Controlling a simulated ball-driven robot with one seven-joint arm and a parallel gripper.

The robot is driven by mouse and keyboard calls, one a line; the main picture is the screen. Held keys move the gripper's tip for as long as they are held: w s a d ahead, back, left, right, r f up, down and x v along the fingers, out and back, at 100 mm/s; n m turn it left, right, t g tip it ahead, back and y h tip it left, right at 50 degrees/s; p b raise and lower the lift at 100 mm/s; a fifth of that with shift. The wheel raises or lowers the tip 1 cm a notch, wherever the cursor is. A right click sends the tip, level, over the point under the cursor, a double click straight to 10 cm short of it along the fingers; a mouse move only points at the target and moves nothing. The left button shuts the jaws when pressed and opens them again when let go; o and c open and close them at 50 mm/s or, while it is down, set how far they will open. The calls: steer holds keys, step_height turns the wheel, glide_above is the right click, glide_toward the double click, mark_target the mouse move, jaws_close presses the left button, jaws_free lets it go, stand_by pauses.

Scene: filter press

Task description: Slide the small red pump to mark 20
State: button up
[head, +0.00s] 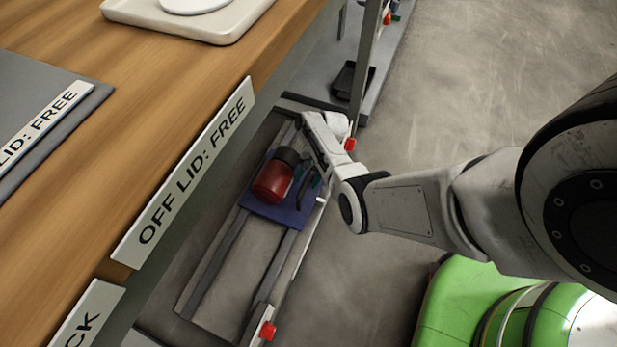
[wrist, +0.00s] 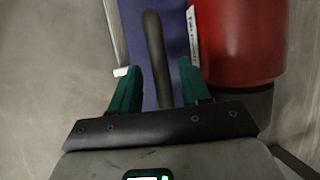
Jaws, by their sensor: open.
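The small red pump (head: 272,182) sits on a blue sliding plate (head: 290,217), which rests on two floor-level rails beside the bench. In the wrist view the pump (wrist: 240,40) fills the upper right and the blue plate (wrist: 179,50) lies behind my fingers. A dark upright handle (wrist: 155,50) stands on the plate. My gripper (wrist: 157,88) is open, with one green finger on each side of the handle; I cannot tell whether either touches it. In the head view my gripper (head: 311,180) is at the plate's right side, partly hidden by my wrist.
The rails (head: 268,272) run clear toward the lower left. Red end pieces show near (head: 267,330) and far (head: 350,144). The wooden bench (head: 130,110) with an "OFF LID: FREE" sign (head: 190,165) overhangs on the left. A white plate strip (wrist: 192,35) has unreadable print.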

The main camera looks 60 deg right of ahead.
steer(key=p+v, duration=0.5)
steer(key=v, duration=0.6)
steer(key=shift+f, duration=0.1)
